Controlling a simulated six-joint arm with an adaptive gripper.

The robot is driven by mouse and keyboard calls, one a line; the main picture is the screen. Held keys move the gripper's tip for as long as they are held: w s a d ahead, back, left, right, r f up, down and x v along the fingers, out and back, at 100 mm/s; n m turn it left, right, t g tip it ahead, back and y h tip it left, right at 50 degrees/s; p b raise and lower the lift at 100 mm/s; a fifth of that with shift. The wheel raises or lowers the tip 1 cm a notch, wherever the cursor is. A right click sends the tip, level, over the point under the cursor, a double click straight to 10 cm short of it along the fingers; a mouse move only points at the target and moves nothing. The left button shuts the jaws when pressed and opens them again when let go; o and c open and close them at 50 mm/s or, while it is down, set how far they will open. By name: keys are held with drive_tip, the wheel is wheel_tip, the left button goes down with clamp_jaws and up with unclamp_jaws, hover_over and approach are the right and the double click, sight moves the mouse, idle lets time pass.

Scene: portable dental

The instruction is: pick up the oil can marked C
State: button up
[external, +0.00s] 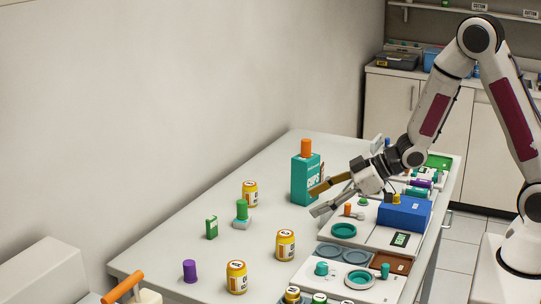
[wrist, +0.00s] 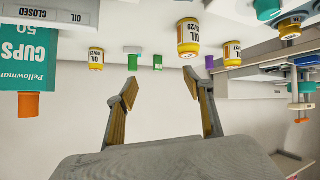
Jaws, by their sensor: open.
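Several yellow oil cans with white labels stand on the bench. In the external view one is at the back (external: 250,193), one in the middle (external: 285,246) and one nearer the front (external: 236,277). I cannot make out which is marked C. My gripper (external: 317,200) is open and empty above the bench, beside the teal box, apart from every can. Its spread fingers (wrist: 160,68) also show in the wrist view.
A tall teal cups box (external: 304,180) with an orange top stands close left of my gripper. A blue box (external: 404,213), trays and teal dishes (external: 343,230) crowd the right side. A purple cylinder (external: 190,271) and green items stand left.

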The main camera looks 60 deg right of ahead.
sight(285, 241)
drive_tip(key=a+f+y, duration=0.1)
drive_tip(key=f, duration=0.1)
drive_tip(key=a+f+y, duration=0.1)
drive_tip(key=f, duration=0.1)
drive_tip(key=a+f+y, duration=0.1)
drive_tip(key=a+f, duration=0.1)
drive_tip(key=shift+s+n, duration=0.1)
drive_tip(key=shift+n, duration=0.2)
drive_tip(key=shift+s+a+f+y, duration=0.2)
drive_tip(key=shift+a+f+y, duration=0.15)
drive_tip(key=shift+a+y, duration=0.15)
drive_tip(key=shift+x, duration=1.25)
drive_tip(key=shift+w, duration=0.1)
drive_tip(key=shift+w+d+x, duration=0.15)
drive_tip(key=shift+x, duration=1.1)
drive_tip(key=shift+w+d+x, duration=0.15)
drive_tip(key=shift+x, duration=1.15)
drive_tip(key=shift+r, duration=0.2)
drive_tip(key=c, duration=1.3)
